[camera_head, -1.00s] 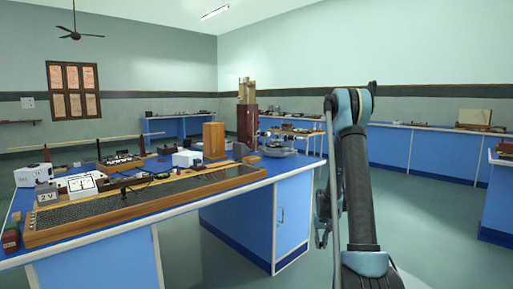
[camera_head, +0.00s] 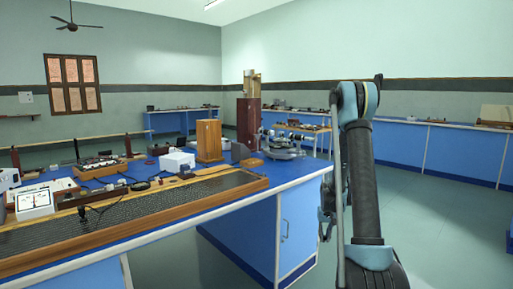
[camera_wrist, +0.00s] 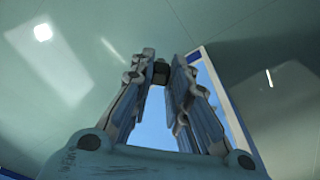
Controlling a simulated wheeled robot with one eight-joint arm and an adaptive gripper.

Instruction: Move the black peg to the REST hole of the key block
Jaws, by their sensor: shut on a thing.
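In the wrist view my gripper (camera_wrist: 158,75) is shut on a small dark piece, which looks like the black peg (camera_wrist: 161,70). Only a little of it shows between the fingertips; the fingers hide the rest. The gripper is over open floor, with a blue bench side beyond it. In the head view my arm stands at the right, and the gripper's fingertips cannot be made out. I cannot pick out the key block or its REST hole for sure among the small apparatus on the bench.
The near blue bench (camera_head: 290,185) carries a long wood-framed board (camera_head: 150,208), a white meter (camera_head: 35,200), a white box (camera_head: 177,162), a wooden box (camera_head: 209,141) and a spectrometer (camera_head: 285,145). Other benches line the walls. The floor (camera_head: 430,215) at the right is clear.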

